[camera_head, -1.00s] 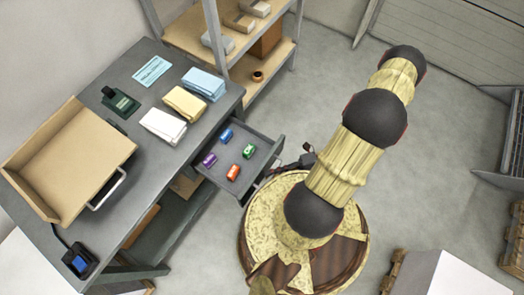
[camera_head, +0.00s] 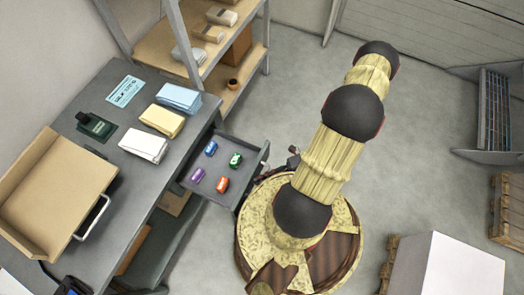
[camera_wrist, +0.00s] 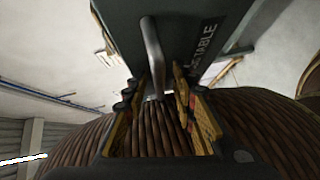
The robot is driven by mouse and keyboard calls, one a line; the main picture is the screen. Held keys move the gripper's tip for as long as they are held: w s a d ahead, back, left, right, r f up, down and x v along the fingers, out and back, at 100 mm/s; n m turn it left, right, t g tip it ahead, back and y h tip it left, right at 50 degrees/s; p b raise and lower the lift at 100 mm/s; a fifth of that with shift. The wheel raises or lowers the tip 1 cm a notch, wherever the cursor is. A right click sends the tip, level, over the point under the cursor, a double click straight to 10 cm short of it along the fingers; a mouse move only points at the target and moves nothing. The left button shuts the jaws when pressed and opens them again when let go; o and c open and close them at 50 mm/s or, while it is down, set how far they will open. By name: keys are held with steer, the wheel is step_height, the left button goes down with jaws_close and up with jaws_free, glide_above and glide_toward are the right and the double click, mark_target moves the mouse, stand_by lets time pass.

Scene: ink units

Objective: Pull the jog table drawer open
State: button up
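The drawer (camera_head: 217,168) sticks out from the grey table, its open tray holding small blue, green, purple and orange units. In the wrist view, the dark drawer front (camera_wrist: 120,25) carries a label ending in "TABLE". A grey bar handle (camera_wrist: 153,45) runs from it between the fingers of my gripper (camera_wrist: 163,85). The gripper appears shut on this handle, with a finger on each side; exact contact is hard to see. In the head view, my arm largely hides the gripper (camera_head: 291,160) beside the drawer's front edge.
The grey table (camera_head: 140,190) carries folded cloths, a dark green bottle and a cardboard-coloured tray (camera_head: 85,180). A shelf unit (camera_head: 235,80) stands behind. A white box (camera_head: 460,265) and pallets are at the right. Open floor (camera_head: 440,190) lies right of my arm.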

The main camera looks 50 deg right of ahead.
steer(key=v, duration=1.2)
steer(key=shift+r, duration=0.15)
stand_by(0.4)
